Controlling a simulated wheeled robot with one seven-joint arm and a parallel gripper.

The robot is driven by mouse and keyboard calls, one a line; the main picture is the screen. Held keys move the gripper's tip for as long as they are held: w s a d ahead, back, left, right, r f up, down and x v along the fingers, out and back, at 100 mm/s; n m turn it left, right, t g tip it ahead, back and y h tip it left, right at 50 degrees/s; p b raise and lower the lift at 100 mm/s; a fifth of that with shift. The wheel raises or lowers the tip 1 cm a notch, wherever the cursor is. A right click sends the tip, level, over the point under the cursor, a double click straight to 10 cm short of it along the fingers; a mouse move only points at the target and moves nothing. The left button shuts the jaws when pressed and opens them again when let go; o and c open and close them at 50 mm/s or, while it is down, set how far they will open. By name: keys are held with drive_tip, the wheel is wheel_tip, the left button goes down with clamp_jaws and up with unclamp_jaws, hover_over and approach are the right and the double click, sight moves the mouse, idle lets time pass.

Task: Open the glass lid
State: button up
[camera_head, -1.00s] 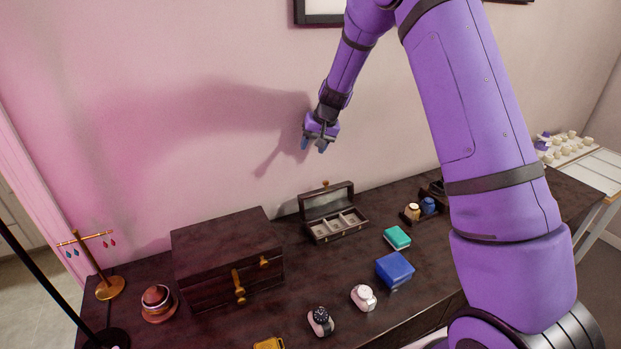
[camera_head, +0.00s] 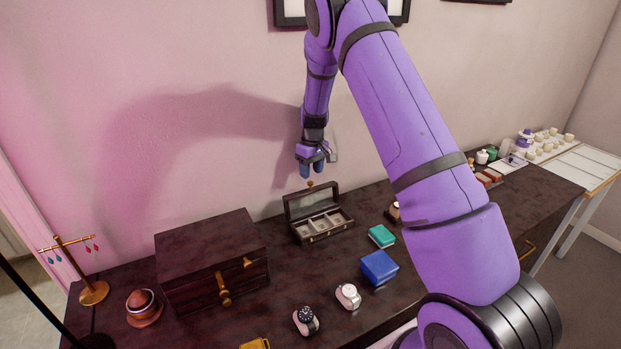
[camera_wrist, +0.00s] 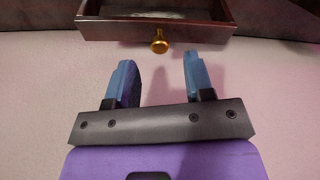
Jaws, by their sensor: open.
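The glass lid (camera_head: 311,202) belongs to a small dark wooden box (camera_head: 322,229) near the wall. The lid stands raised at the back of the box, showing light compartments inside. A small brass knob sits on the lid's upper edge; in the wrist view the knob (camera_wrist: 159,42) is just beyond my fingertips, roughly between them. My gripper (camera_head: 312,172) is open and empty, pointing down above the raised lid. It also shows in the wrist view (camera_wrist: 158,75), with blue fingertips apart and not touching the knob.
A larger dark wooden chest (camera_head: 212,262) stands left of the box. A teal box (camera_head: 381,236), a blue box (camera_head: 379,267) and two watches (camera_head: 348,296) (camera_head: 306,320) lie to the right and in front. The wall is close behind the lid.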

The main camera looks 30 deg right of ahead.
sight(311, 182)
drive_tip(key=shift+a+f, duration=0.1)
drive_tip(key=shift+f, duration=1.75)
drive_tip(key=shift+c, duration=0.4)
clamp_jaws()
